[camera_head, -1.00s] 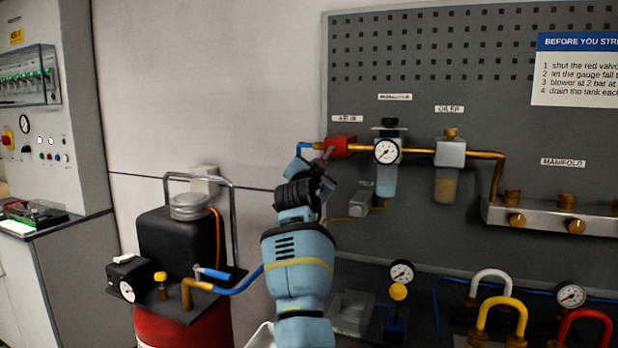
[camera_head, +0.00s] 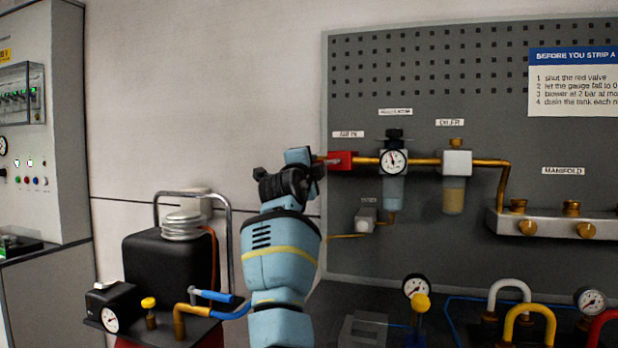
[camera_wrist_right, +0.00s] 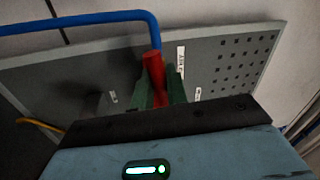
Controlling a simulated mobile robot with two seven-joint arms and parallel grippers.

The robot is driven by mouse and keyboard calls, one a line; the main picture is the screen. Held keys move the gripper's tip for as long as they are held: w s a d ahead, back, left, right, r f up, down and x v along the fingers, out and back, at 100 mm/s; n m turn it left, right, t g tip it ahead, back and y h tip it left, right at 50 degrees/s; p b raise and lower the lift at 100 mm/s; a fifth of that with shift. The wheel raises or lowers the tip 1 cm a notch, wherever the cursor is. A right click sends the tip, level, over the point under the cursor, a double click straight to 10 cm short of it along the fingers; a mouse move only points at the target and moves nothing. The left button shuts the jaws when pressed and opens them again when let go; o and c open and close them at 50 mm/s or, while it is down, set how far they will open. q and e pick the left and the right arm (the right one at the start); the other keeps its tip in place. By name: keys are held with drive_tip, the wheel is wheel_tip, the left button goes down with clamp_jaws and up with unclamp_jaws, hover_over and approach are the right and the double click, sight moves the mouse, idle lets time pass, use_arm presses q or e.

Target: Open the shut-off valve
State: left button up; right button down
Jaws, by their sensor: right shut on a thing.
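The red shut-off valve (camera_head: 343,159) sits at the left end of the brass pipe on the grey panel, under a label that seems to read AIR IN. My right gripper (camera_head: 320,163) is at its left side. In the right wrist view the green fingers of my right gripper (camera_wrist_right: 158,92) are shut around the red valve handle (camera_wrist_right: 153,68). In the head view the handle is mostly hidden by my gripper and seems to lie roughly along the pipe. My left gripper is not in view.
A gauge (camera_head: 392,161) on the regulator and an oiler (camera_head: 456,163) follow along the pipe to the right. A blue hose (camera_wrist_right: 90,20) runs beside the handle. A black compressor unit (camera_head: 168,262) stands lower left. A manifold (camera_head: 555,225) is at right.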

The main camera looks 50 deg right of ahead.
drive_tip(key=shift+r+m+g+h, duration=0.3)
drive_tip(key=shift+r+m, duration=0.25)
drive_tip(key=shift+m, duration=0.55)
drive_tip(key=shift+r, duration=0.15)
drive_tip(key=c, duration=1.5)
unclamp_jaws()
drive_tip(key=shift+o, duration=0.2)
drive_tip(key=shift+f, duration=0.2)
drive_tip(key=b+v, duration=0.1)
drive_tip(key=v, duration=0.6)
drive_tip(key=shift+a+b, duration=0.3)
drive_tip(key=shift+a, duration=0.05)
drive_tip(key=shift+s, duration=0.15)
